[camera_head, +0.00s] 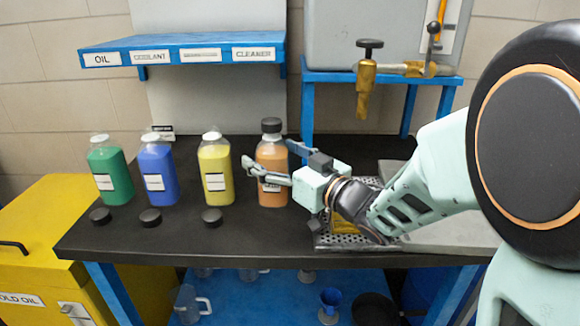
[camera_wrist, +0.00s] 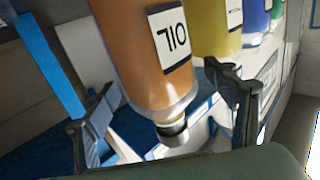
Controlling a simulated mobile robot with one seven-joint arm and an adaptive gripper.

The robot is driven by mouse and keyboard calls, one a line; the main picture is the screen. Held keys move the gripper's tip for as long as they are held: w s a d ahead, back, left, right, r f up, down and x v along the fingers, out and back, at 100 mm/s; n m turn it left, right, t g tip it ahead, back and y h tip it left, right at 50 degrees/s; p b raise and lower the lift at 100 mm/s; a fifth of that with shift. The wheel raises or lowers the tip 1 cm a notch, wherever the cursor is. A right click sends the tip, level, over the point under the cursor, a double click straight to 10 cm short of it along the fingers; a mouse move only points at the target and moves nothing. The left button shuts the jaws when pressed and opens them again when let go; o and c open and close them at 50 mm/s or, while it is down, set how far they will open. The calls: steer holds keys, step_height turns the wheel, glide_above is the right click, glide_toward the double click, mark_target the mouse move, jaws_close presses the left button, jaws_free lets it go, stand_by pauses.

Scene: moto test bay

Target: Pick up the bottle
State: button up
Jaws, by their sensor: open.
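An orange bottle (camera_head: 272,155) with a dark cap and a white label stands upright on the dark bench, at the right end of a row of bottles. In the wrist view the orange bottle (camera_wrist: 150,50) appears upside down, its label reading OIL and its cap toward the bottom. My gripper (camera_head: 272,161) is open at the bottle, with one finger on its left and one on its right in the head view. In the wrist view the fingers of my gripper (camera_wrist: 165,120) are spread on both sides of the bottle, with gaps visible. The gripper hides part of the bottle's label.
Uncapped yellow (camera_head: 215,170), blue (camera_head: 158,172) and green (camera_head: 110,172) bottles stand to the left, with loose black caps (camera_head: 150,217) before them. A blue labelled shelf (camera_head: 180,45) hangs behind. A brass tap (camera_head: 366,85) and a metal drip tray (camera_head: 345,240) are at right.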

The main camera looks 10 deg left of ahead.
steer(key=shift+c, duration=0.4)
steer(key=shift+r, duration=0.1)
steer(key=c, duration=1.7)
steer(key=shift+o, duration=0.2)
steer(key=shift+w+r, duration=0.1)
steer(key=shift+r, duration=0.1)
